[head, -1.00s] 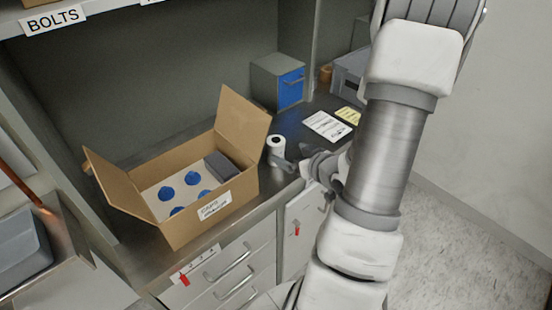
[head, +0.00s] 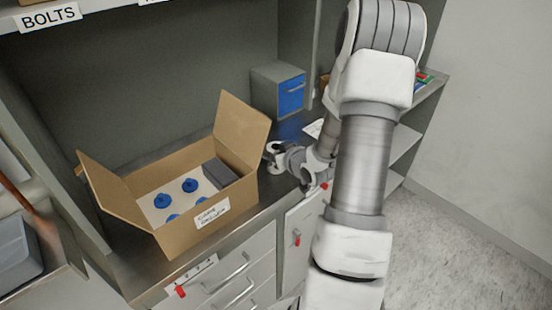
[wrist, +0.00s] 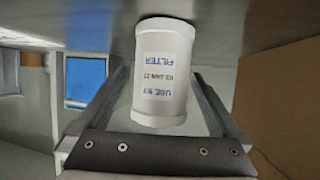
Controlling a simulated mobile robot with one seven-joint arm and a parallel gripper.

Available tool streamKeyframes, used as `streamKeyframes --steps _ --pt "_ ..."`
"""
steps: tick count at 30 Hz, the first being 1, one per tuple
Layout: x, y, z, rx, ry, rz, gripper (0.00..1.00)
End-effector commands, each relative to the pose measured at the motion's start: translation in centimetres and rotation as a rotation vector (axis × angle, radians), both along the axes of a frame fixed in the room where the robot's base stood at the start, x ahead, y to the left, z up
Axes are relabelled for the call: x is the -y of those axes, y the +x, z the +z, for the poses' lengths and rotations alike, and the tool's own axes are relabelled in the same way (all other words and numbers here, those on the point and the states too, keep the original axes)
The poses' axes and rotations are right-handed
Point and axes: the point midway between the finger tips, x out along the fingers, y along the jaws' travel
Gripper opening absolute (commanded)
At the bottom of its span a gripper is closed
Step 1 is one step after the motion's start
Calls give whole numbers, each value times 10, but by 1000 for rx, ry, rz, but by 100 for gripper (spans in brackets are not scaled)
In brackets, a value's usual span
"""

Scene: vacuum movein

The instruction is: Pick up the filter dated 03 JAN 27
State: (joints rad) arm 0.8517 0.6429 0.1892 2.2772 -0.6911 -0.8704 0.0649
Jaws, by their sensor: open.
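The filter (wrist: 163,58) is a white cylinder whose printed label reads FILTER, USE BY 03 JAN 27, upside down in the wrist view. It stands on the grey counter, just right of the cardboard box in the head view, where my gripper (head: 275,154) largely covers it. In the wrist view my gripper (wrist: 162,82) is open, with one finger on each side of the filter. A gap shows between the filter and each finger, and nothing is clamped.
The open cardboard box (head: 170,245) holds blue-knobbed items (head: 190,185) and a dark grey block (head: 217,173). It stands close beside my gripper. A grey cabinet with a blue front (head: 291,95) is behind. Drawers (head: 232,268) lie below the counter edge.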

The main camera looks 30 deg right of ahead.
Motion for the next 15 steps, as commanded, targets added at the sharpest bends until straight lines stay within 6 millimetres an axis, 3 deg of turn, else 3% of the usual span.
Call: streamKeyframes --steps 10,15 --pt "0 8 -4 1 0 -1 98" --pt "0 8 -3 1 0 -1 68"
